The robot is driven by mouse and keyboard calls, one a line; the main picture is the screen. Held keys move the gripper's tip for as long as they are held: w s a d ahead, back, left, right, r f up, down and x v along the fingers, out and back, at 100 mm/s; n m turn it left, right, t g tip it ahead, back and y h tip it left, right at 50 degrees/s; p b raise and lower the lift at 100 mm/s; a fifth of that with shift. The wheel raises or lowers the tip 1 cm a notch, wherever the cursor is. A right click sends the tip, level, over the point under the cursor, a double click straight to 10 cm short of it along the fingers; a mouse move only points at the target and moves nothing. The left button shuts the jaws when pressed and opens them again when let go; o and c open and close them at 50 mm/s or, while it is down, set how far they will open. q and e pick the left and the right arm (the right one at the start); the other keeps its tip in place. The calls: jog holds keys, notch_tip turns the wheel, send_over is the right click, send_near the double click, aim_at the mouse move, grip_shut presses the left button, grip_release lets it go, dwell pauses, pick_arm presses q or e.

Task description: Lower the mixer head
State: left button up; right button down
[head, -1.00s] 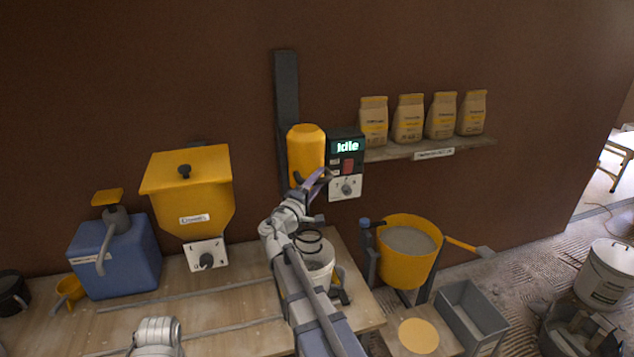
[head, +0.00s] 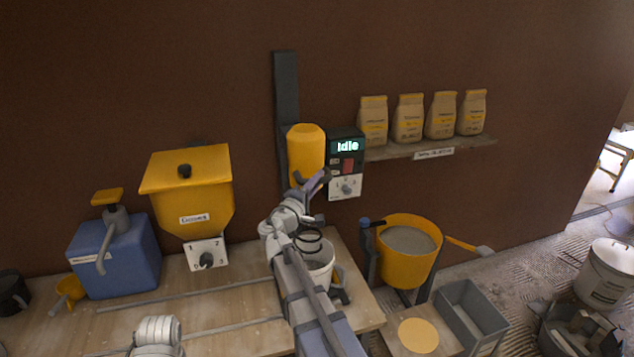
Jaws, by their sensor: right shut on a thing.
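The mixer head (head: 305,148) is a yellow housing on a dark upright column (head: 286,90) against the brown wall. A dark control box (head: 346,160) beside it reads "Idle" and has a red button and a dial. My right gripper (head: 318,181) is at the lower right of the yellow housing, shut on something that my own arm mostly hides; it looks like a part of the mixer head. A white bucket (head: 321,275) stands on the bench below, with the coiled mixing whisk (head: 309,240) above and at its mouth. My left arm shows at the bottom left, its gripper out of the picture.
A yellow hopper (head: 187,195) and a blue canister (head: 115,255) with a pump stand left on the bench (head: 230,290). A shelf (head: 470,143) with several paper bags is at right. A yellow tub (head: 408,262) of grey material stands beyond the bench's right end.

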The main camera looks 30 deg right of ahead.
jog(key=shift+f, duration=0.15)
dwell(0.7)
notch_tip(320, 180, down, 19)
jog(key=b, duration=1.9)
jog(key=shift+s, duration=0.15)
jog(key=c, duration=0.9)
grip_release()
jog(key=shift+o, duration=1.1)
jog(key=r+b+v, duration=0.1)
jog(key=v, duration=0.6)
jog(key=shift+a+f, duration=0.35)
jog(key=shift+f, duration=0.1)
jog(key=shift+s, duration=0.15)
